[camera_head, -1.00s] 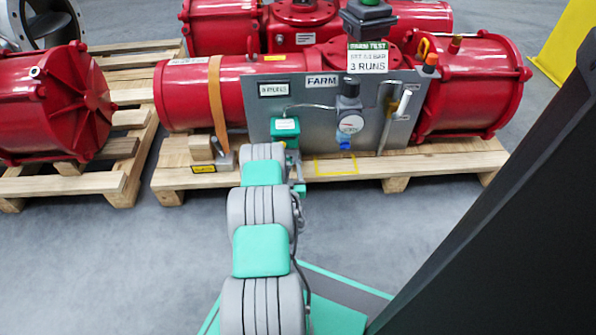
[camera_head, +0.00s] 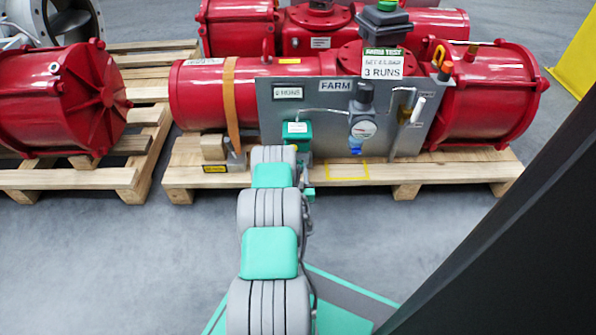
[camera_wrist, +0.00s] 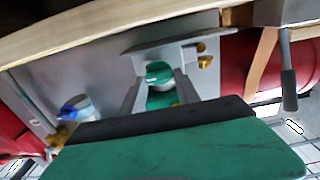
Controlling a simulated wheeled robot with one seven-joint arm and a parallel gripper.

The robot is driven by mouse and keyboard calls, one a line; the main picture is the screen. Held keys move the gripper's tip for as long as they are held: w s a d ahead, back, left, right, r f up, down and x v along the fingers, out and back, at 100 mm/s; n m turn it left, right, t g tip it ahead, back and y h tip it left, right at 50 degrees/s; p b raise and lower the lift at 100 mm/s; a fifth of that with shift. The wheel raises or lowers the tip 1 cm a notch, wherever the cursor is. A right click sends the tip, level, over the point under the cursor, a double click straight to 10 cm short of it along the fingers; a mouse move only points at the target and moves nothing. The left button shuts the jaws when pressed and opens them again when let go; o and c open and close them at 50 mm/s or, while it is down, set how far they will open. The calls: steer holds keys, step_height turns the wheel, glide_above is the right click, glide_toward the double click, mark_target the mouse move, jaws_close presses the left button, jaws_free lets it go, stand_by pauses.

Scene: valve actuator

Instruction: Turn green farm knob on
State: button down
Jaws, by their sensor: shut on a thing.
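The green knob (camera_wrist: 158,73) shows in the wrist view, round with a lighter raised bar, near the grey panel (camera_wrist: 107,65). My gripper (camera_wrist: 160,82) is at the knob, with one grey finger on each side, shut on it. The finger contact is small and partly hidden. In the head view the FARM panel (camera_head: 341,115) stands on the pallet in front of a red cylinder. My arm reaches to its lower left part and hides the knob there.
A dark regulator with a gauge (camera_head: 363,130) and a white-handled lever (camera_head: 418,109) sit right of my arm on the panel. A blue fitting (camera_wrist: 75,108) shows in the wrist view. The wooden pallet (camera_head: 415,172) lies below. Grey floor is free in front.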

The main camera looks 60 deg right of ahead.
steer(key=shift+n, duration=0.3)
steer(key=n, duration=0.3)
steer(key=shift+w+n, duration=0.1)
steer(key=shift+n, duration=0.2)
steer(key=n, duration=0.4)
steer(key=shift+w+a+f+n, duration=0.1)
steer(key=shift+n, duration=0.2)
steer(key=shift+f+n, duration=0.15)
steer(key=shift+n, duration=4.05)
steer(key=c, duration=0.9)
jaws_free()
